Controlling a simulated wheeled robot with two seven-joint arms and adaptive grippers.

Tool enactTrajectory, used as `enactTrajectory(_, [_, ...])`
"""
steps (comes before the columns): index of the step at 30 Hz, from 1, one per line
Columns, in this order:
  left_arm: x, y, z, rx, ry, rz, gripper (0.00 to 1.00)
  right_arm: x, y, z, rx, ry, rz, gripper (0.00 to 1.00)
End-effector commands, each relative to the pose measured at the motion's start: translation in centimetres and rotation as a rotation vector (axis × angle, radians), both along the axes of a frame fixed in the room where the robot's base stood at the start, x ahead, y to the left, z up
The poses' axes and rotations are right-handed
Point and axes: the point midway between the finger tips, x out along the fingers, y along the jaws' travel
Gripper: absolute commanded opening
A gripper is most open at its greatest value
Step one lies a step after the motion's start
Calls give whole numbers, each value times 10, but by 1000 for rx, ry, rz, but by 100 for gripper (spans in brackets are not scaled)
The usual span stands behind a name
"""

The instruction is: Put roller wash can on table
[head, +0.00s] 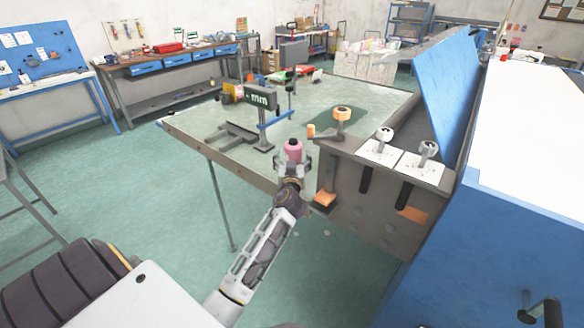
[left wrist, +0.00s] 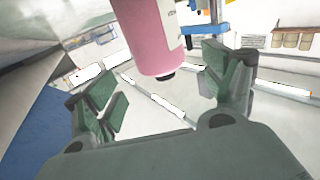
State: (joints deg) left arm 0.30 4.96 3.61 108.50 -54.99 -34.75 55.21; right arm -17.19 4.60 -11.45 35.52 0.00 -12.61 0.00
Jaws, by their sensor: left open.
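The roller wash can is a pink can (head: 293,148) at the near edge of the grey-green table (head: 372,97) in the head view. My left gripper (head: 292,167) is open right at the can, its fingers on either side of it. In the left wrist view the pink can (left wrist: 150,32) shows between the spread fingers of the left gripper (left wrist: 155,80), with clear gaps at both sides. A dark cap shows at its end. I cannot tell whether the can rests on the tabletop. My right gripper is out of view.
A device with a dark display (head: 262,98) stands on the table behind the can. A large blue machine (head: 490,230) fills the right side.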

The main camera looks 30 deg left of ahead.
Motion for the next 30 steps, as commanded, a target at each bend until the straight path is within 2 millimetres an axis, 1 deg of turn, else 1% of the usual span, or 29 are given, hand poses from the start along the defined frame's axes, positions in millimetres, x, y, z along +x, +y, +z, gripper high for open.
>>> enactTrajectory(6, [-21, -13, -2, -1, 0, 0, 84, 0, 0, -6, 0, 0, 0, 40])
enactTrajectory(12, [-34, -21, -1, -1, -1, 0, 84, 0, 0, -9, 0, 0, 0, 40])
enactTrajectory(18, [-39, -24, 0, -1, -1, 1, 84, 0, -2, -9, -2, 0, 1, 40])
enactTrajectory(30, [-39, -24, 0, -1, -1, 1, 84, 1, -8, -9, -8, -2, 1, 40])
